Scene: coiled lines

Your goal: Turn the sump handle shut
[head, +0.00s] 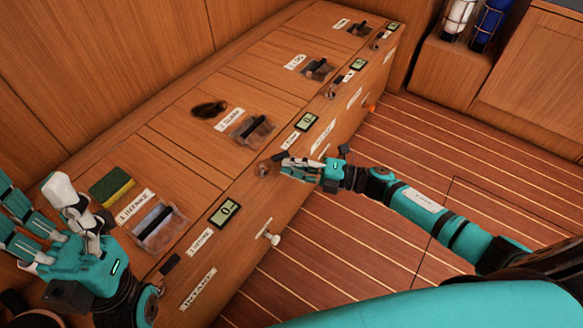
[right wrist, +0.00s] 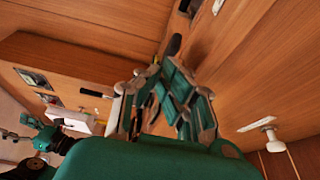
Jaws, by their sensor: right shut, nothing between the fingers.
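The sump label (head: 230,118), small and hard to read, lies on the bench top beside the second recessed box (head: 252,129). On the front edge below it, a dark lever handle (head: 280,155) sits by a small metal fitting (head: 263,169). My right gripper (head: 290,165) is shut and empty, its fingertips close to this handle; I cannot tell whether they touch. In the right wrist view a dark handle (right wrist: 174,45) shows just beyond the fingers (right wrist: 165,95). My left gripper (head: 45,215) is open over the bench's near left end.
A green and yellow sponge (head: 112,186) and a dark coil (head: 209,109) lie on the bench top. Small displays (head: 224,212) line the edge. A white knob (head: 272,238) and an orange knob (head: 369,107) stick out of the front. The plank floor is clear.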

